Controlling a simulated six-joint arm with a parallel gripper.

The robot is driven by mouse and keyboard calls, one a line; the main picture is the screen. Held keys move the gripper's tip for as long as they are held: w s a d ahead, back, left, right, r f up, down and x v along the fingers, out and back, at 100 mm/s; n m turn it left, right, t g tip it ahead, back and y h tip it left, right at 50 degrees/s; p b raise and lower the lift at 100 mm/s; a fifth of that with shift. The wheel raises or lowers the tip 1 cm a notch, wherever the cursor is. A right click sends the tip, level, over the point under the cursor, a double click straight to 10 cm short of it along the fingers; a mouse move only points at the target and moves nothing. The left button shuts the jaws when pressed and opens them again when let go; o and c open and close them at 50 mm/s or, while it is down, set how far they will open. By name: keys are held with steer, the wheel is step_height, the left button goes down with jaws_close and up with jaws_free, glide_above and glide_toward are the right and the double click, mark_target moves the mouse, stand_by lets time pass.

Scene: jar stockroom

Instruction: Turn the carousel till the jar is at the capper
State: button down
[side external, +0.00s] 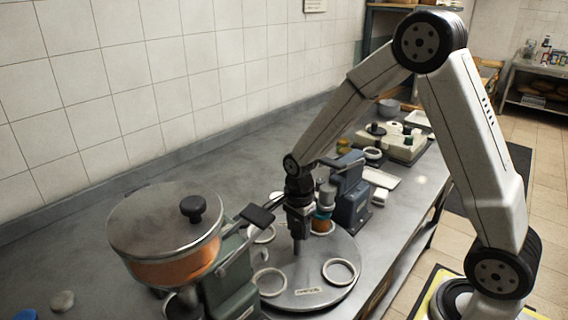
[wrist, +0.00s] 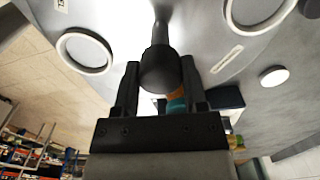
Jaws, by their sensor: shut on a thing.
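The carousel (side external: 312,292) is a round grey plate with several pale ring seats and a central post. My gripper (side external: 298,228) is above its middle, pointing down. In the wrist view my gripper (wrist: 160,72) is shut on the black knob (wrist: 158,66) at the top of the post. The orange jar (side external: 322,226) stands at the plate's far right side, with a teal band above it. The capper (side external: 352,192) is a dark blue machine behind it; its grey head appears in line above the jar, but exact alignment is unclear. The jar (wrist: 177,96) is mostly hidden in the wrist view.
A filler with a lidded hopper (side external: 165,225) of orange contents stands at the left, its arm reaching near the carousel. Beyond the capper are a pale device (side external: 402,145) and a bowl (side external: 388,107).

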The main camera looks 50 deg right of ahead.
steer(key=shift+m, duration=0.5)
stand_by(0.3)
steer(key=shift+c, duration=0.7)
jaws_free()
steer(key=shift+r, duration=0.1)
steer(key=shift+r, duration=3.85)
steer(key=s+a+f+n+t, duration=0.1)
steer(key=s+n, duration=0.4)
steer(key=n, duration=0.5)
steer(key=s+a+f+n+t, duration=0.1)
steer(key=s+a+f+n, duration=0.1)
steer(key=s+n, duration=0.4)
steer(key=n, duration=0.4)
steer(key=shift+t, duration=0.3)
